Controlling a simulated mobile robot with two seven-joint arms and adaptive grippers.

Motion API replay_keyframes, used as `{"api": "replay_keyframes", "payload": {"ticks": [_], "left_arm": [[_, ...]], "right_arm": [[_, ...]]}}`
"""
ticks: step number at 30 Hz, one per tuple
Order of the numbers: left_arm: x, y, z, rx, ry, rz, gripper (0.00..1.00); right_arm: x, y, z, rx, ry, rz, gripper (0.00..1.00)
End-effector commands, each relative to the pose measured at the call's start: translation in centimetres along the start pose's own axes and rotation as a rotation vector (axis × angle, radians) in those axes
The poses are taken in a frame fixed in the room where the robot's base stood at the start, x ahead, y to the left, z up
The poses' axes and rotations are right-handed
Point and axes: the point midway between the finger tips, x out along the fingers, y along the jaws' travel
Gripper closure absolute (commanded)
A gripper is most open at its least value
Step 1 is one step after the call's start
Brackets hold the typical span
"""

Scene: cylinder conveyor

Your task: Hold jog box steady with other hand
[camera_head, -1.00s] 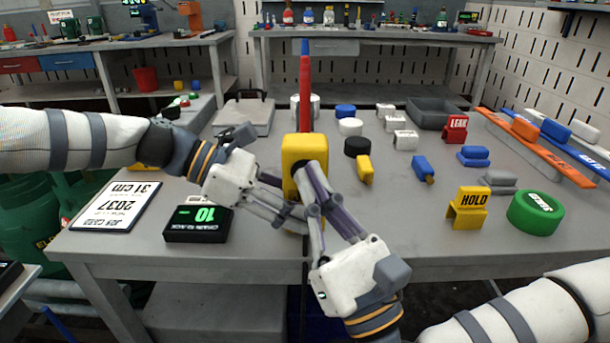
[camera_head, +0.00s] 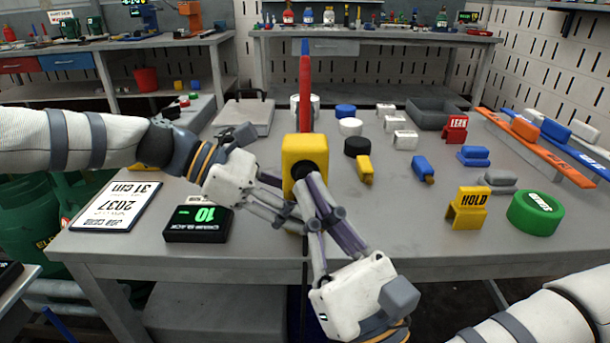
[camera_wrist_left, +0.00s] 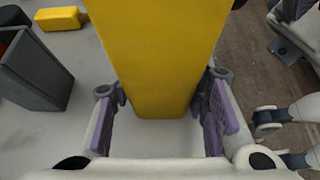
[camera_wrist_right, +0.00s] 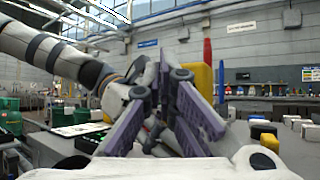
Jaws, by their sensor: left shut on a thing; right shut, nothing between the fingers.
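The yellow jog box (camera_head: 303,147) stands upright at the front edge of the table, with a dark round opening on its near face. My left gripper (camera_head: 292,208) reaches in from the left and is shut on the lower part of the box; in the left wrist view the yellow box (camera_wrist_left: 160,60) sits between the purple finger pads. My right gripper (camera_head: 312,195) is shut and empty, its fingers in front of the box's lower right side. In the right wrist view the box (camera_wrist_right: 202,78) shows behind those fingers. I cannot tell whether the right fingers touch it.
A black display box (camera_head: 198,224) reading 10 and a job card (camera_head: 116,206) lie to the left. A red rod (camera_head: 304,95) with a blue tip rises behind the jog box. A yellow HOLD block (camera_head: 466,212) and green disc (camera_head: 535,214) stand to the right.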

Motion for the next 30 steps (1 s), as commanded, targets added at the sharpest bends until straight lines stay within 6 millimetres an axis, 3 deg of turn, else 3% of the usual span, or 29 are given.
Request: {"api": "replay_keyframes", "payload": {"ticks": [13, 30], "left_arm": [[0.0, 0.0, -0.1, -0.001, 0.001, 0.0, 0.92], [0.0, 0.0, -0.1, -0.001, 0.001, 0.001, 0.92]], "right_arm": [[-2.9, 2.1, 2.1, 0.002, 0.001, 0.001, 1.0], [-3.0, 2.2, 2.2, 0.0, 0.0, 0.001, 1.0]]}}
